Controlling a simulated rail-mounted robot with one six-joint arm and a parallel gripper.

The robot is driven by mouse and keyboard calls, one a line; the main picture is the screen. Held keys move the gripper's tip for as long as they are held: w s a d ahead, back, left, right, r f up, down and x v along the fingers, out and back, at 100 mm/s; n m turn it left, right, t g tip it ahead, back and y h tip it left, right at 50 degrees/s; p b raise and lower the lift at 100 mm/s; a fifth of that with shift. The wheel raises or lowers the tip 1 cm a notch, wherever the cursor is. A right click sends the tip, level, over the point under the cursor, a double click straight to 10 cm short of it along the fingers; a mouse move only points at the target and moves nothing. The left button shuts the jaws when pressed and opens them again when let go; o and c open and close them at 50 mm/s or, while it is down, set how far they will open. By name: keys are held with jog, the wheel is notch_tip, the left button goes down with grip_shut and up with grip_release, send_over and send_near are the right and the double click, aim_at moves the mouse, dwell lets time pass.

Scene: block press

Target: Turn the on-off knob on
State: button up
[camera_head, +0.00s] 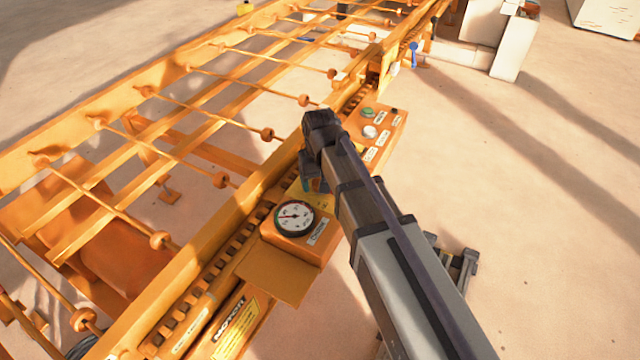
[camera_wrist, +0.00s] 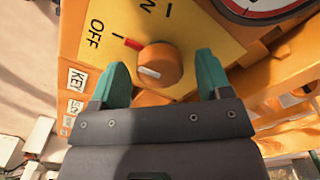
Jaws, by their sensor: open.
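The on-off knob (camera_wrist: 160,65) is round and orange on a yellow plate (camera_wrist: 207,42) in the wrist view. A red mark at its upper left edge points toward the tick beside the word OFF (camera_wrist: 95,33). The plate's other word is partly cut off at the top; only an N shows beside a second tick. My gripper (camera_wrist: 158,60) is open, with one teal finger on each side of the knob. Whether either finger touches the knob I cannot tell. In the head view my arm hides the knob, and a bit of teal finger shows by the yellow plate.
A pressure gauge (camera_head: 294,218) on an orange box stands close by the knob plate. A panel (camera_head: 390,130) with a green button (camera_head: 367,112) and a white button (camera_head: 370,131) lies beyond my wrist. The orange conveyor frame (camera_head: 190,75) runs along the left. Open floor (camera_head: 530,200) lies right.

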jog(key=c, duration=0.9)
jog(key=shift+m, duration=0.3)
jog(key=m, duration=1.3)
jog(key=shift+m, duration=0.3)
jog(key=o, duration=0.9)
